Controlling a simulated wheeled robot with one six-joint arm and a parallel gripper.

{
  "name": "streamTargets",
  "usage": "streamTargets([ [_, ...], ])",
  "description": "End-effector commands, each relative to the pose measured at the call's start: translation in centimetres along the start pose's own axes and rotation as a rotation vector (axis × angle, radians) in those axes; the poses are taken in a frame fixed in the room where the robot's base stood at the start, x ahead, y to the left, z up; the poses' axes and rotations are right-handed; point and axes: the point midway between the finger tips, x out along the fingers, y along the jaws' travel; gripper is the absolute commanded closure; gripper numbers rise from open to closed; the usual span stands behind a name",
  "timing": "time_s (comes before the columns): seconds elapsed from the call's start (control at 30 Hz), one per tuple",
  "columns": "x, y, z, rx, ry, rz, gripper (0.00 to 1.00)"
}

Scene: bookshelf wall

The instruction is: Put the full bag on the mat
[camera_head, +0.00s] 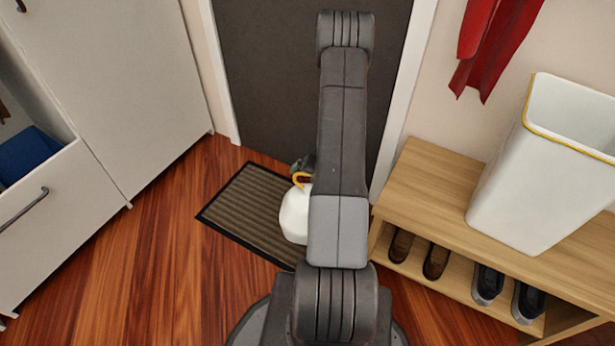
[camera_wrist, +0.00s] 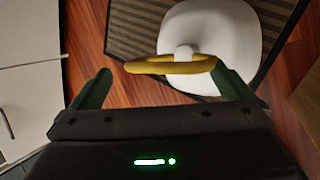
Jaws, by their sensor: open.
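The full bag (camera_head: 294,218) is white with a yellow handle loop (camera_head: 300,178). In the head view it stands upright over the right part of the striped mat (camera_head: 242,205), its right side hidden by my arm. In the wrist view the white bag (camera_wrist: 212,45) shows with the mat (camera_wrist: 142,22) around it, and it appears to rest on the mat. My gripper (camera_wrist: 162,74) is open, with its two green fingers apart. The yellow handle (camera_wrist: 170,66) spans the space between the fingers. In the head view my gripper is mostly hidden behind the arm.
A wooden shoe bench (camera_head: 425,180) with several shoes stands at the right, bearing a white bin (camera_head: 540,165) with a yellow rim. White cabinets (camera_head: 110,85) and an open drawer are at the left. A dark door (camera_head: 270,80) is behind the mat. Wood floor left of the mat is clear.

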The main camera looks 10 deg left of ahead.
Motion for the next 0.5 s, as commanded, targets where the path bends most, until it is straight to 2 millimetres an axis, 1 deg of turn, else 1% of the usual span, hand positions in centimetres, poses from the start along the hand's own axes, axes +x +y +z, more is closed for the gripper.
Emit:
streamTargets([
  [0.03, -1.6, 0.2, 0.2, 0.001, -0.003, 0.000, 0.00],
  [0.2, -5.4, 0.2, 0.2, 0.001, -0.003, -0.001, 0.00],
  [0.3, -7.2, 0.2, 0.2, 0.000, -0.002, 0.000, 0.00],
  [0.4, -8.6, 0.1, 0.2, 0.000, -0.003, 0.000, 0.00],
  [0.5, -9.3, 0.0, 0.1, 0.000, -0.001, -0.001, 0.00],
])
